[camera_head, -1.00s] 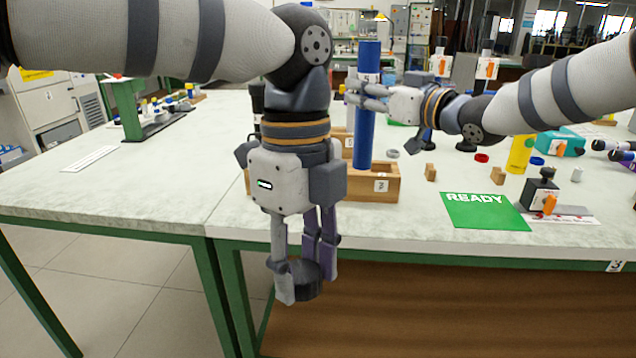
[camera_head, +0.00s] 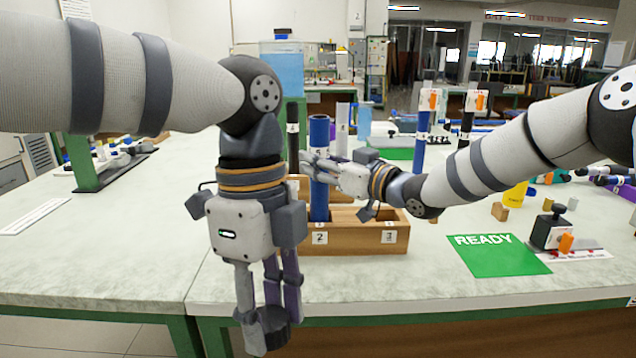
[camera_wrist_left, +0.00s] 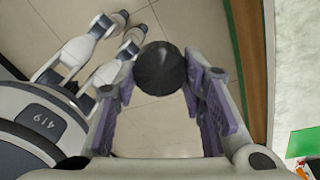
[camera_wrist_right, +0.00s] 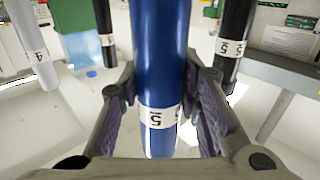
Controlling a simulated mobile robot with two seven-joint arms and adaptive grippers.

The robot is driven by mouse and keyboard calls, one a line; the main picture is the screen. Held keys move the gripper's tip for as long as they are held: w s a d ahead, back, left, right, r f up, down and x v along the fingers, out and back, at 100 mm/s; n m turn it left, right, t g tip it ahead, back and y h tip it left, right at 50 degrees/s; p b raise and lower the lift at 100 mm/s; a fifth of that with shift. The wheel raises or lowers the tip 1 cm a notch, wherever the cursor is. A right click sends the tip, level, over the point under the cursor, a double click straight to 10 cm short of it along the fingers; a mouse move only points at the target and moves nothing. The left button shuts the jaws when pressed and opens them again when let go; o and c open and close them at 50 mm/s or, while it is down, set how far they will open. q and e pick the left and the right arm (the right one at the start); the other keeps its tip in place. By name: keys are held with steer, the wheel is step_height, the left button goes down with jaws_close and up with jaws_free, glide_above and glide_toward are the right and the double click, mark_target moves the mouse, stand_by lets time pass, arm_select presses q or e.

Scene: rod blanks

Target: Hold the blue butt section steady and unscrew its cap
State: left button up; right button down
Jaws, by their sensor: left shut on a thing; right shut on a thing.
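The blue butt section (camera_head: 319,198) stands upright in the wooden rack (camera_head: 355,243), behind the label 2. Its top end is bare and looks hollow. My right gripper (camera_head: 320,170) is shut on its upper part from the right; the right wrist view shows the blue tube (camera_wrist_right: 160,60) with a white label 5 between the fingers. My left gripper (camera_head: 264,328) points down in front of the table's front edge, apart from the tube. It is shut on a round black cap (camera_head: 274,326), which also shows between its fingers in the left wrist view (camera_wrist_left: 160,68).
A black tube (camera_head: 293,135) and a white tube (camera_head: 342,130) stand behind the blue one. A green READY mat (camera_head: 498,256) lies right of the rack, with a small black-and-orange device (camera_head: 552,230) beside it. The table's left part is mostly clear.

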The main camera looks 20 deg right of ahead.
steer(key=shift+f, duration=1.35)
steer(key=c, duration=1.2)
jaws_free()
